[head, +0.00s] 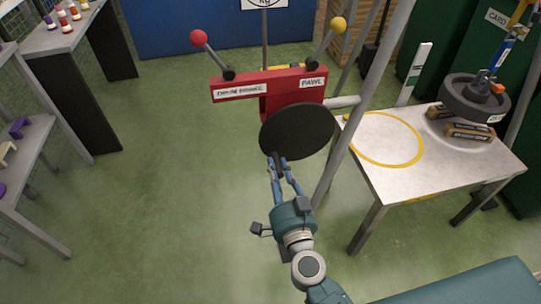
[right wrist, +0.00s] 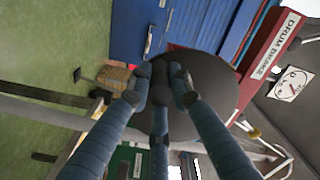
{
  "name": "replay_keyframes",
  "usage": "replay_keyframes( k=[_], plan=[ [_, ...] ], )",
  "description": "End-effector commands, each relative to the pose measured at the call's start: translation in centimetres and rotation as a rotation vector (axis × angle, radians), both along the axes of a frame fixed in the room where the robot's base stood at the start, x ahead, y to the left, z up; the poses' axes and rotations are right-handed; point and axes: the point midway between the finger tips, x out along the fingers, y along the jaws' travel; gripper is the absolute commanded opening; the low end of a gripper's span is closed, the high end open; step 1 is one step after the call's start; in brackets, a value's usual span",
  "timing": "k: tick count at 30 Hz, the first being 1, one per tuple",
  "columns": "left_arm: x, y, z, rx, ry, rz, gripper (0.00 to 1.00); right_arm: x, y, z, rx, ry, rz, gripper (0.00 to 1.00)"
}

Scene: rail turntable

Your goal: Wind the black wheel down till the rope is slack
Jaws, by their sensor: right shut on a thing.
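The black wheel (head: 297,131) is mounted on the front of a red winch frame (head: 240,86). My right gripper (head: 279,163) is at the wheel's lower left edge, shut on its handle. In the right wrist view, the fingers (right wrist: 158,82) close around the dark handle in front of the wheel (right wrist: 212,85). At the right, a dark grey round load (head: 470,98) hangs under blue and yellow tackle (head: 507,40), over two wooden blocks (head: 470,132). I cannot tell whether it touches them, nor how taut any rope is. My left gripper is not in view.
A red-knobbed lever (head: 198,38) and a yellow-knobbed lever (head: 338,24) stand above the winch, over labels "DRUM BRAKE" and "PAWL". A white table (head: 400,178) with a yellow ring is right of a grey post (head: 362,110).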

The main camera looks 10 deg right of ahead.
Motion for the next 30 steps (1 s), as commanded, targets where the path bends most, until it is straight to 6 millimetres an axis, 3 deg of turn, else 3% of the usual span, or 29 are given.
replay_keyframes(
  k=[14, 30],
  plan=[
    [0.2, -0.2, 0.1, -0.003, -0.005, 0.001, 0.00, -0.2, -0.6, -0.9, -0.031, 0.012, -0.009, 0.00],
    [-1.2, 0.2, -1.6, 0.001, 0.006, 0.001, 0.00, -0.2, -1.5, -1.6, -0.152, 0.013, -0.009, 0.00]
  ],
)
